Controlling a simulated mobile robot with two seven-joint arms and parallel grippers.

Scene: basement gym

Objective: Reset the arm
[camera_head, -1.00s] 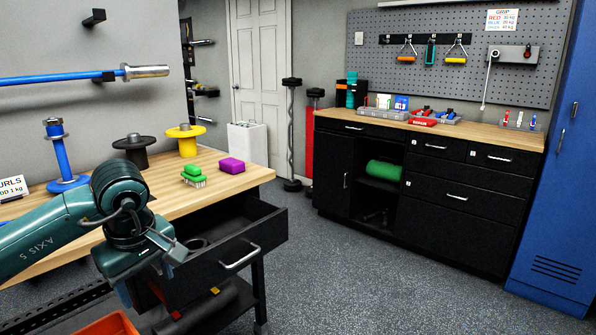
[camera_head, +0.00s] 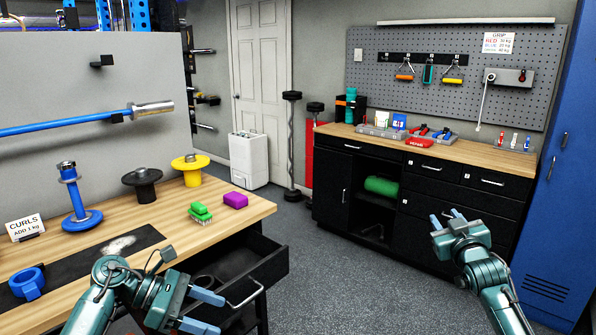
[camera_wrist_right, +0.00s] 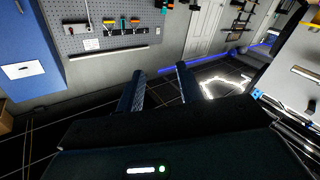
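My left gripper (camera_head: 207,311) is at the bottom of the head view, in front of the wooden table and near the open drawer. Its two blue fingers are apart with nothing between them. My right gripper (camera_head: 447,218) is raised at the right, in front of the black cabinet, with its fingers apart and empty. In the right wrist view its two fingers (camera_wrist_right: 161,88) also stand apart, with only floor and wall beyond. Neither gripper touches anything that I can see.
A black cabinet (camera_head: 330,180) is at the back right. The floor between is clear.

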